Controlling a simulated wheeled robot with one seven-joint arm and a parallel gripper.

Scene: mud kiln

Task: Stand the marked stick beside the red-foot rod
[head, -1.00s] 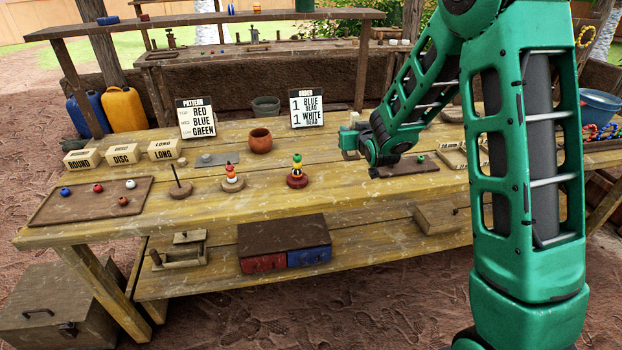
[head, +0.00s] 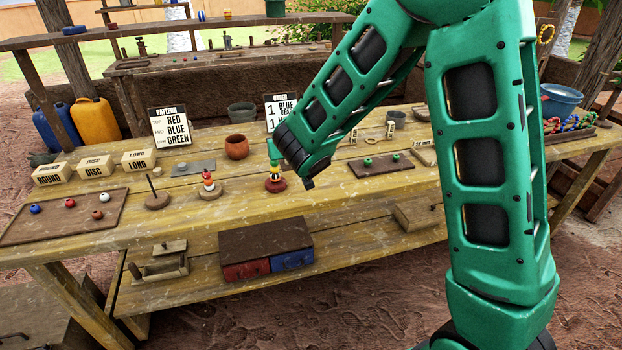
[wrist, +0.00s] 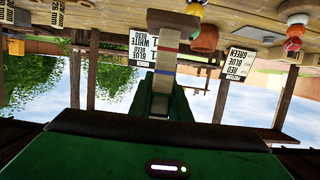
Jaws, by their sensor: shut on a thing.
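The red-foot rod (head: 276,184) stands on the bench with yellow and green beads on it and a dark red foot. My gripper (wrist: 163,92) is shut on the marked stick (wrist: 165,60), a pale stick with a red and a blue band that shows in the wrist view, which is upside down. In the head view my forearm hides most of the gripper, and I cannot make out the stick there. The gripper is close to the red-foot rod, just behind or above it; I cannot tell the exact gap.
A rod with orange and white beads (head: 208,186) and a bare rod (head: 156,196) stand to the left. A clay pot (head: 237,147) is behind. The order card (head: 281,108) is partly hidden by my arm. A tray with green beads (head: 381,175) lies to the right.

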